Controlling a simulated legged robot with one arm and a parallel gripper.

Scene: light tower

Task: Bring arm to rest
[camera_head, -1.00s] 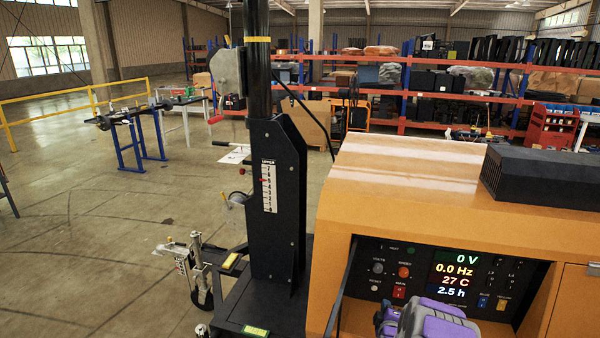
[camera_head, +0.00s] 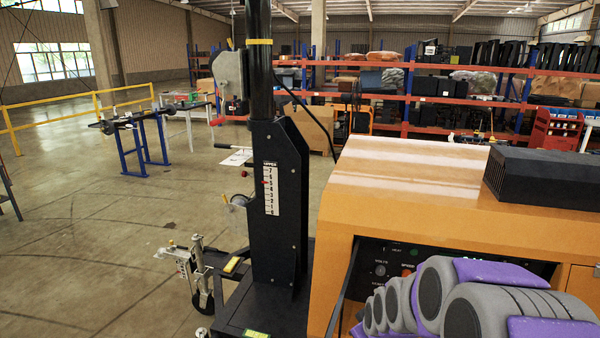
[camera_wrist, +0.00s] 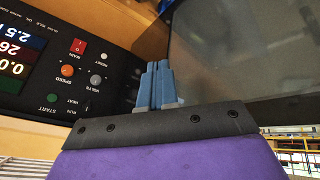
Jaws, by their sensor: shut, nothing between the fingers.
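My gripper (camera_wrist: 157,85) shows in the wrist view with its blue-grey fingers together and nothing between them. It is near the control panel (camera_wrist: 65,60) of the orange generator, which lies to its left in that view. In the head view my grey and purple arm is folded up at the lower right, in front of the panel (camera_head: 381,268); the gripper's fingers cannot be made out there. The arm covers the panel's display and most of its switches.
The orange generator housing (camera_head: 400,185) fills the right side, with a dark vent box (camera_head: 545,180) on top. The black mast (camera_head: 279,200) stands to its left. A trailer jack (camera_head: 197,270) is at lower left. Open floor (camera_head: 80,240) lies further left.

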